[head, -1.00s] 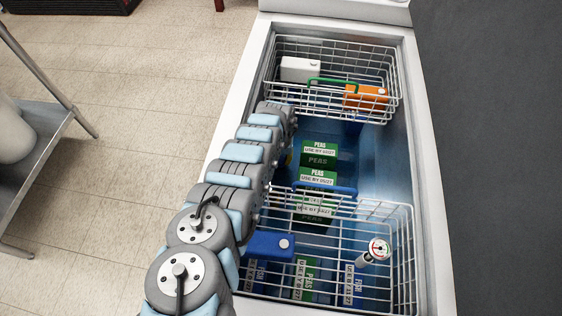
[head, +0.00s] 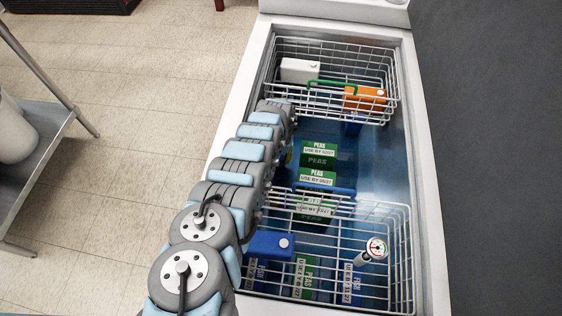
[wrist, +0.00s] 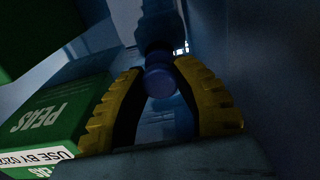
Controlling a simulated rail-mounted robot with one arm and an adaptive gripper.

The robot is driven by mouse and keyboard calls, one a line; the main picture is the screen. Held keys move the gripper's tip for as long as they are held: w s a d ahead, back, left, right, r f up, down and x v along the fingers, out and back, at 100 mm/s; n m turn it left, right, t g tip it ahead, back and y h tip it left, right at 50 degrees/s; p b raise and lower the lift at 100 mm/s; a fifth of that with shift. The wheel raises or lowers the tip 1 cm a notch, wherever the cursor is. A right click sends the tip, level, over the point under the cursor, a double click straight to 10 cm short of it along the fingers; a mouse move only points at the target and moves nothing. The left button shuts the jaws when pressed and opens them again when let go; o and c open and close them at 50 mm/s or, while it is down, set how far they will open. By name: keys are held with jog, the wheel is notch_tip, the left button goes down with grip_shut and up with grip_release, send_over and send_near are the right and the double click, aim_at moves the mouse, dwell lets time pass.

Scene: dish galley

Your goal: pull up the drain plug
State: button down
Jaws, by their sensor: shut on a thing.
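In the wrist view my gripper (wrist: 157,72) has its two yellow, ridged fingers closed on either side of a rounded blue knob, which I take to be the drain plug (wrist: 158,84). A dark part shows just beyond the knob. The light is dim, and I cannot tell whether the plug is seated or raised. In the head view my grey and light-blue arm reaches down into the freezer chest along its left wall. The arm hides the plug there, and the gripper is almost wholly hidden.
The white-rimmed chest (head: 428,190) holds a far wire basket (head: 392,75) and a near wire basket (head: 405,255). Green peas boxes (head: 318,160) lie on the floor between them, one close to my gripper's left in the wrist view (wrist: 58,118). A dial thermometer (head: 376,249) is at the near basket.

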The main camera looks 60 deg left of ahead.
aim_at(281, 157)
jog(key=shift+r+p, duration=0.45)
jog(key=shift+r, duration=0.05)
jog(key=c, duration=0.7)
grip_release()
notch_tip(281, 157, up, 12)
jog(key=p, duration=1.2)
dwell(0.3)
